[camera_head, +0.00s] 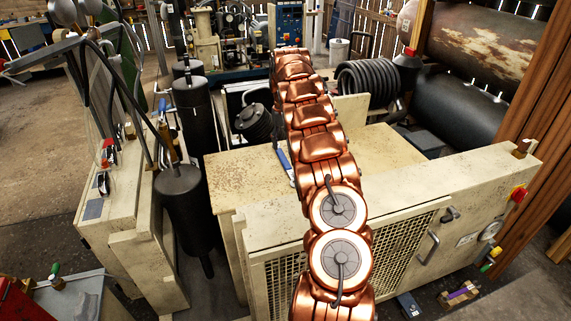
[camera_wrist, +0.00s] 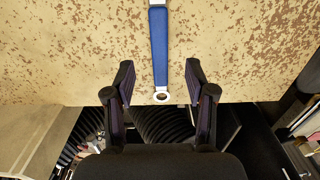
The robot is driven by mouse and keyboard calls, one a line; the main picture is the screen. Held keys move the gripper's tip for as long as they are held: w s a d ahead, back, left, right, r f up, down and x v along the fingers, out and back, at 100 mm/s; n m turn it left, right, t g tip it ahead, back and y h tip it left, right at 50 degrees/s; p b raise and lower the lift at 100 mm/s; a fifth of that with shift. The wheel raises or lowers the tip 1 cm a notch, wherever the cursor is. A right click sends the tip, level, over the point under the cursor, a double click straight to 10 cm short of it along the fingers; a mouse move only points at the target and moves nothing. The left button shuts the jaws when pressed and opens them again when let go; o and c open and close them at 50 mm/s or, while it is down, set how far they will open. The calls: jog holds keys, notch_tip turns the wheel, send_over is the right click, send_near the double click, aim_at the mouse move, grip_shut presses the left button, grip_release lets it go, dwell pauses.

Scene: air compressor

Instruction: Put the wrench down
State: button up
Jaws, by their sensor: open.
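The wrench (camera_wrist: 159,48) has a blue handle and a bare metal ring end. In the wrist view it lies on the worn beige top (camera_wrist: 70,50), with its ring end at the top's edge and its far end cut off by the frame. My gripper (camera_wrist: 159,80) is open, with one finger on each side of the wrench's lower part and a gap on both sides. In the head view a blue part of the wrench (camera_head: 283,158) shows on the beige top beside my arm. My gripper is hidden there.
A beige cabinet with a mesh grille (camera_head: 400,245) stands in front of the top. Dark cylinders (camera_head: 180,190) and a panel with cables stand at left. A black coiled hose (camera_head: 368,83) and large tanks (camera_head: 480,45) are behind. The top left of the wrench is clear.

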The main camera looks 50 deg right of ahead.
aim_at(285, 161)
jog(key=shift+s+f+p, duration=0.15)
jog(key=shift+f+p, duration=0.2)
jog(key=shift+f, duration=0.45)
jog(key=shift+s+f+p, duration=0.1)
jog(key=shift+f+p, duration=0.25)
jog(key=shift+f, duration=0.4)
jog(key=shift+f+p, duration=0.8)
jog(key=shift+f, duration=1.3)
jog(key=shift+c, duration=0.3)
grip_shut()
